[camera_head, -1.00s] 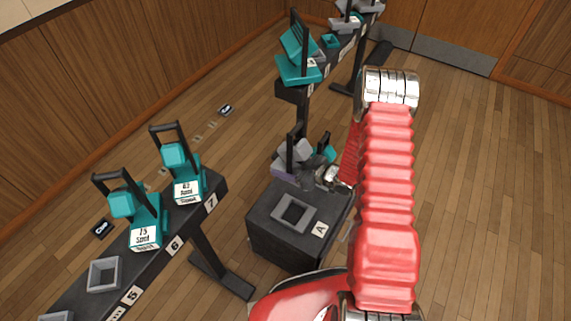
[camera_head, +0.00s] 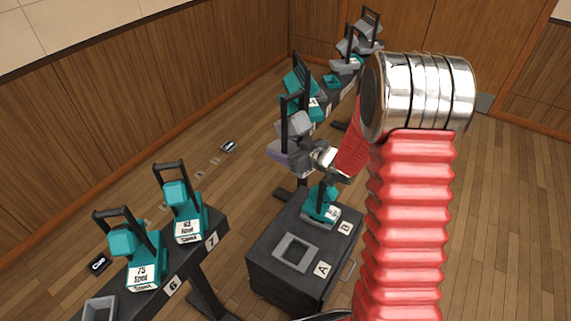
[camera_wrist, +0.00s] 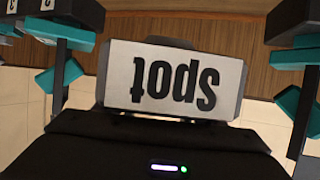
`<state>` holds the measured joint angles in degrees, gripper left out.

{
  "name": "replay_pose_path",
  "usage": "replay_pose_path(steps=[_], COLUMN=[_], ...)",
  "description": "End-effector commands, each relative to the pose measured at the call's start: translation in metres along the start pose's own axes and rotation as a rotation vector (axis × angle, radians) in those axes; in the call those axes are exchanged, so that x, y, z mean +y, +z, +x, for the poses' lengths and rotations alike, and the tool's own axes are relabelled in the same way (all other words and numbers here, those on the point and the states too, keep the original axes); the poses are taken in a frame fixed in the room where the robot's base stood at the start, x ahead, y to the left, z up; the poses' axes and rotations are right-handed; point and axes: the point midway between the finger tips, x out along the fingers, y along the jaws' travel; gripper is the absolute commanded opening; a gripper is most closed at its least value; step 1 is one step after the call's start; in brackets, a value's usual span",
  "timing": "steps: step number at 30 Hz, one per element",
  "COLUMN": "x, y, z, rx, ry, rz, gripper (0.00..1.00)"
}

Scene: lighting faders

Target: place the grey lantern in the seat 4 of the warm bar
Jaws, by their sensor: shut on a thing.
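My gripper (camera_head: 312,158) is shut on the grey lantern (camera_head: 293,124), which has a black handle and a lilac-grey base, and holds it above the dark crate. The near bar (camera_head: 192,250) at the left shows numbers 6 and 7, with an empty grey seat (camera_head: 100,309) at the picture's bottom edge. Seat 4 is not in view. I cannot tell which bar is the warm one.
The dark crate (camera_head: 262,276) has an empty seat A (camera_head: 296,252) and a teal lantern (camera_head: 322,203) at B. Two teal lanterns (camera_head: 142,258) (camera_head: 185,212) stand on the near bar. A far bar (camera_head: 318,124) carries several teal and grey lanterns. Open floor lies at the right.

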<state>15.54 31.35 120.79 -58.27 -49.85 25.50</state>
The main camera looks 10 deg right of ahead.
Motion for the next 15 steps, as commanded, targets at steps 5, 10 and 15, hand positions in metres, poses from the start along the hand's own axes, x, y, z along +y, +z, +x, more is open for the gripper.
replay_pose_path(steps=[5,10,15], x=[-0.002,-0.006,-0.011], y=[-0.040,-0.072,-0.103], z=[-0.015,-0.030,-0.047], rx=[0.007,0.007,0.008], ry=[0.041,0.080,0.118], rz=[0.011,0.027,0.043], gripper=[0.09,0.09,0.09])
